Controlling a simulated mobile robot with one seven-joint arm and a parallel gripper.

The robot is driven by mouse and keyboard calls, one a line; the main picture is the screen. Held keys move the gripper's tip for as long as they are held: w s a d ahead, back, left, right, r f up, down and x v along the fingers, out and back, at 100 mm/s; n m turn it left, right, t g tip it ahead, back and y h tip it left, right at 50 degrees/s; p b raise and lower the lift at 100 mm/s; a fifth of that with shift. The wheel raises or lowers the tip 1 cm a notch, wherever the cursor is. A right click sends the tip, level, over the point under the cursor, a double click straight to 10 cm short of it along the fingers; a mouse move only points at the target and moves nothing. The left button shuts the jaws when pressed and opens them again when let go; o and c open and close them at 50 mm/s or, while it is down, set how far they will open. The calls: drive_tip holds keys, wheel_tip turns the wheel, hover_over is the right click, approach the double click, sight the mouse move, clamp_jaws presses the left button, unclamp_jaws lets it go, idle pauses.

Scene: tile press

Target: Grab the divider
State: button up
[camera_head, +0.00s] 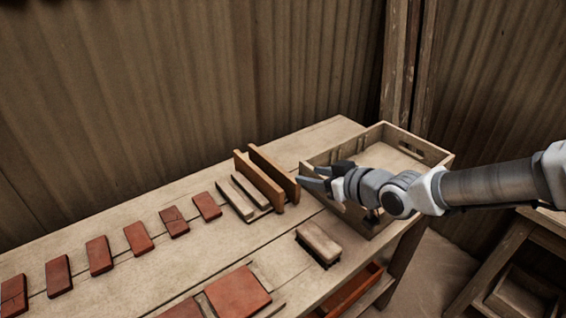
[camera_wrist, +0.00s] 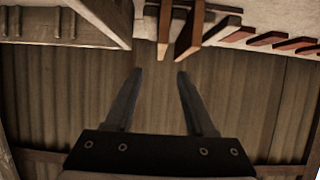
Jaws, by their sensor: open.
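Nothing in view is marked as the divider. The likeliest pieces are two upright orange-brown boards, a near one (camera_head: 258,182) and a far one (camera_head: 275,172), standing parallel on the bench beside the tray. They show in the wrist view as two upright boards, one (camera_wrist: 165,28) left of the other (camera_wrist: 189,35). My gripper (camera_head: 301,176) is open and empty. Its fingertips are close to the right end of the far board in the head view; I cannot tell whether they touch. In the wrist view the boards lie beyond the gap between the fingertips (camera_wrist: 159,72).
A wooden tray (camera_head: 436,156) stands under my arm at the bench's right end. Pale slats (camera_head: 236,199) lie left of the boards. A brush (camera_head: 319,242) lies in front. Several red tiles (camera_head: 139,238) line the bench (camera_head: 190,262). A corrugated wall (camera_head: 180,90) stands behind.

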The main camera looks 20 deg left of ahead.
sight(277, 166)
drive_tip(key=shift+y, duration=0.4)
drive_tip(key=b+x, duration=0.1)
drive_tip(key=x, duration=0.3)
drive_tip(key=b+x, duration=0.2)
drive_tip(key=x, duration=0.2)
drive_tip(key=b+x, duration=0.2)
drive_tip(key=x, duration=0.2)
drive_tip(key=shift+a+r, duration=0.1)
drive_tip(key=shift+r, duration=0.25)
drive_tip(key=shift+f+b+x, duration=0.15)
drive_tip(key=shift+b+x, duration=0.4)
drive_tip(key=shift+x, duration=0.75)
drive_tip(key=shift+f+b+x, duration=0.15)
drive_tip(key=shift+b+x, duration=0.4)
drive_tip(key=shift+x, duration=0.8)
clamp_jaws()
